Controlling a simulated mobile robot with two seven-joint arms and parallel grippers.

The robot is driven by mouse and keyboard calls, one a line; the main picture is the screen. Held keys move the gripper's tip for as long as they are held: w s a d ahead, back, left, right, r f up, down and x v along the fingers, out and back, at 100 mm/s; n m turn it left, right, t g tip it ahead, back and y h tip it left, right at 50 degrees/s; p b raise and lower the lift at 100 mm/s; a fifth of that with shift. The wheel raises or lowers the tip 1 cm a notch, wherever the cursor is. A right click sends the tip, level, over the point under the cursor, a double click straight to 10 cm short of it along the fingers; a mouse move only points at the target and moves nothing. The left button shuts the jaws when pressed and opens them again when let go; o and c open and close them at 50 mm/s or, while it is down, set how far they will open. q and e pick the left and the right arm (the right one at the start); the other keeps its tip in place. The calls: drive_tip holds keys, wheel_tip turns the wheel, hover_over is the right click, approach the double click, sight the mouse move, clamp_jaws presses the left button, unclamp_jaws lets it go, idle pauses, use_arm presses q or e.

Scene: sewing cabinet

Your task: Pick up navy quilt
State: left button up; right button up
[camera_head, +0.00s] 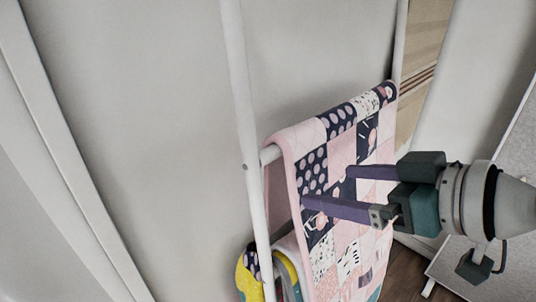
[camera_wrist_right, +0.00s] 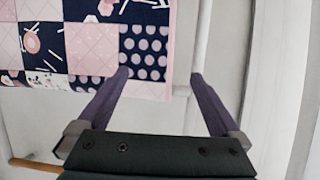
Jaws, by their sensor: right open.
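The navy quilt (camera_head: 341,155), a patchwork of navy and pink printed squares with a pink edge, hangs folded over a rung of a white ladder rack (camera_head: 240,80). My right gripper (camera_head: 328,187) is open and empty, with its two purple fingers pointing left in front of the quilt. In the right wrist view, the quilt (camera_wrist_right: 92,45) fills the upper left. Its pink side edge shows between the fingertips of the gripper (camera_wrist_right: 160,75), the left fingertip overlapping a dotted navy square. I cannot tell whether the fingers touch the cloth. My left gripper is out of view.
A yellow patterned textile (camera_head: 246,277) hangs on the rack below the quilt. A tan striped cloth (camera_head: 422,55) hangs behind at the upper right. The wall (camera_head: 150,120) is close behind the rack. A grey panel (camera_head: 510,150) stands at the right.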

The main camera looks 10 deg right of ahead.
drive_tip(key=b+x, duration=0.2)
drive_tip(key=x, duration=0.3)
drive_tip(key=shift+w+a, duration=0.1)
drive_tip(key=shift+f, duration=0.1)
drive_tip(key=shift+b+x, duration=1.25)
drive_tip(key=shift+x, duration=0.2)
drive_tip(key=shift+c, duration=1)
